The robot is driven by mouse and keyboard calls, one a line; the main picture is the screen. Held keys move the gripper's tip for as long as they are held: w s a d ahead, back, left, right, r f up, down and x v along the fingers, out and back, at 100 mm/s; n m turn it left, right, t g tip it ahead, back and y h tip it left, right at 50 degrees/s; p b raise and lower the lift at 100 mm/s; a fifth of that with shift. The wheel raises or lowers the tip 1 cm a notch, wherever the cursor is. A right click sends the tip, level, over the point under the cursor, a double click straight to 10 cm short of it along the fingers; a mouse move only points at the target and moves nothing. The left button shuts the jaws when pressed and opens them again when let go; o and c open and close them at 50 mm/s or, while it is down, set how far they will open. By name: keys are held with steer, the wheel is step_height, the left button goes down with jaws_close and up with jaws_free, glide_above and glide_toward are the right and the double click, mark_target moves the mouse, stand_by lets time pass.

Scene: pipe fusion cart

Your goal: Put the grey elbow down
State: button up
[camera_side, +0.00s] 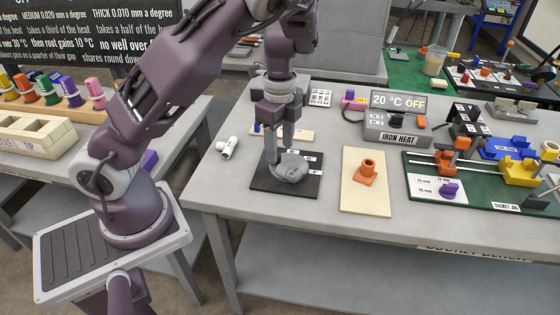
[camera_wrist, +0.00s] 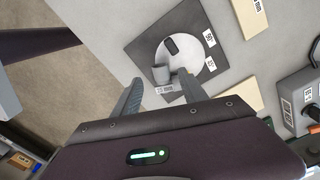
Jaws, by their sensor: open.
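A grey, short tube-shaped piece, which looks like the grey elbow (camera_wrist: 161,75), shows at the near-left edge of a light grey round disc (camera_wrist: 192,58) in the wrist view. The disc lies on a dark square mat (camera_wrist: 143,42). My gripper (camera_wrist: 160,78) is open, with one finger on each side of the piece and gaps visible. In the side view my gripper (camera_side: 280,154) points down, low over the disc (camera_side: 291,172) and the dark mat (camera_side: 262,183). There the elbow cannot be clearly told from the disc and fingers.
A white pipe fitting (camera_side: 227,147) lies left of the mat. A cream board (camera_side: 362,198) with an orange fitting (camera_side: 366,172) is to the right. The iron heat box (camera_side: 395,129) stands behind it. A green board (camera_side: 430,170) with clamps fills the right side. The front left bench top is bare.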

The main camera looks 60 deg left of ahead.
steer(key=w+d+r+n+t+h, duration=0.3)
steer(key=w+r+t, duration=0.55)
steer(key=r, duration=0.35)
step_height(320, 180, up, 10)
steer(key=n+t+y, duration=0.2)
steer(key=n+y, duration=0.4)
steer(key=n, duration=0.4)
glide_above(280, 165)
steer(key=s+a, duration=0.2)
steer(key=s+d+f+g+h, duration=0.1)
steer(key=s+d+f+g, duration=0.1)
steer(key=s+d, duration=0.3)
steer(key=s+d+f+g+h, duration=0.2)
steer(key=s+d, duration=0.3)
steer(key=s, duration=0.6)
steer(key=shift+s+d+f+n+g, duration=0.15)
steer(key=shift+s+d+n+g, duration=0.2)
steer(key=shift+g, duration=0.1)
steer(key=shift+w, duration=0.1)
